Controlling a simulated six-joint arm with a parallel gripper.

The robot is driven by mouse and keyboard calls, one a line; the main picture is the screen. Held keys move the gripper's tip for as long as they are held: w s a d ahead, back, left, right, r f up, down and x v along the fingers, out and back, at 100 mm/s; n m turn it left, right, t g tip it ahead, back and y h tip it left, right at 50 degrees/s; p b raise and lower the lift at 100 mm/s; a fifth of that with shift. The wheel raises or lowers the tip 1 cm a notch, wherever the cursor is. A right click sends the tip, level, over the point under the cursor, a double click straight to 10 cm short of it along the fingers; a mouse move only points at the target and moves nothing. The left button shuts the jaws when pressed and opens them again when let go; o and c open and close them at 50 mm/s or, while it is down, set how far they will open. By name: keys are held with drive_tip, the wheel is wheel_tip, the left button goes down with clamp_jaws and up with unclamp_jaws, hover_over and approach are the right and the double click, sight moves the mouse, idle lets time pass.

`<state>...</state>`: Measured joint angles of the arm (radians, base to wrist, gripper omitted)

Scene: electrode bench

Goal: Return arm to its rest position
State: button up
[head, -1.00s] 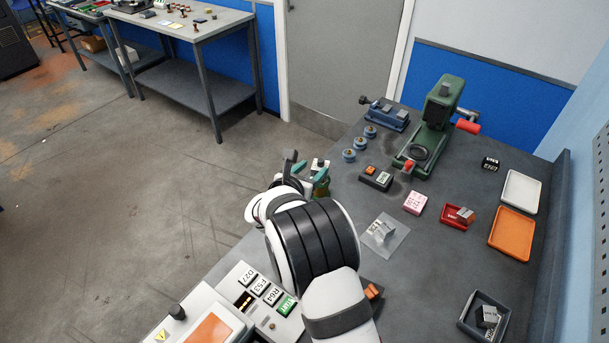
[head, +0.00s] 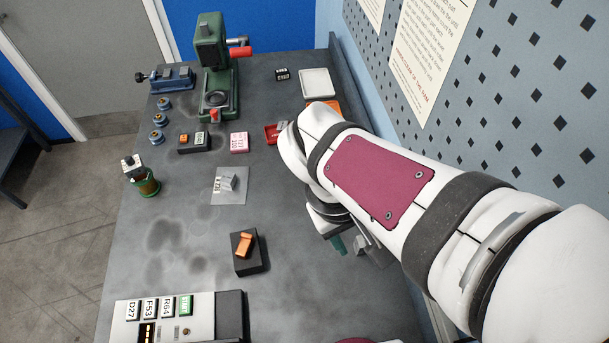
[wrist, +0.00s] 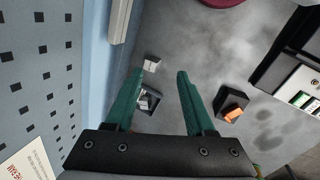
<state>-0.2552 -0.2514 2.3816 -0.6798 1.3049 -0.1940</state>
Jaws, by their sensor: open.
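My gripper (wrist: 159,76) has two green fingers, parted with nothing held between them in the wrist view. In the head view one green fingertip of the gripper (head: 338,244) shows below my white arm, over the right side of the bench; the rest is mostly hidden by the arm. The wrist view shows the grey bench (wrist: 205,50) below, with a dark tray (wrist: 158,106) holding a grey piece beyond the left finger. A small light block (wrist: 151,64) shows above that tray.
A pegboard wall (head: 510,80) stands close on the right. A green press (head: 213,70) is at the back. A black block with an orange switch (head: 247,262), a labelled box (head: 190,331) and a green-brown jar (head: 146,186) stand on the bench. The middle front is mostly clear.

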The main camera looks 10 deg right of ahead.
drive_tip(key=s+a+m+y, duration=0.4)
drive_tip(key=s+m+y, duration=0.1)
drive_tip(key=s+m, duration=0.2)
drive_tip(key=shift+s+a+m, duration=0.15)
drive_tip(key=shift+a+m, duration=0.2)
drive_tip(key=shift+m, duration=0.35)
